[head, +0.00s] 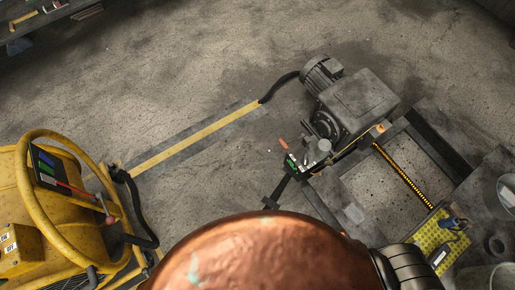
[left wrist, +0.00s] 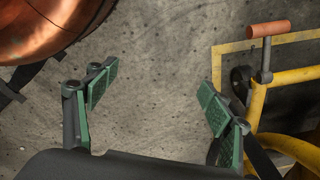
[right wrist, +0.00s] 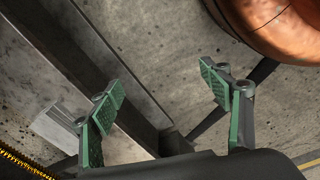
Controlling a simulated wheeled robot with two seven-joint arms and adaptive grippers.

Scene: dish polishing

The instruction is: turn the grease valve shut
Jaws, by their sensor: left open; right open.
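An orange T-handle (left wrist: 267,28) on a grey stem stands by yellow tubing at the upper right of the left wrist view. A small orange piece (head: 282,143) also shows by the grey motor unit in the head view. I cannot tell for sure which is the grease valve. My left gripper (left wrist: 156,90) is open and empty, with green pads spread over bare floor; the T-handle is apart from it, to the right. My right gripper (right wrist: 168,88) is open and empty, above concrete beside a dark metal channel.
A yellow tubular machine (head: 20,215) stands at left. A grey motor unit (head: 358,100) stands beside a recessed floor bay (head: 385,195) at right. A yellow mat (head: 436,236) holds small items. A rounded copper surface (head: 260,250) hides the bottom middle.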

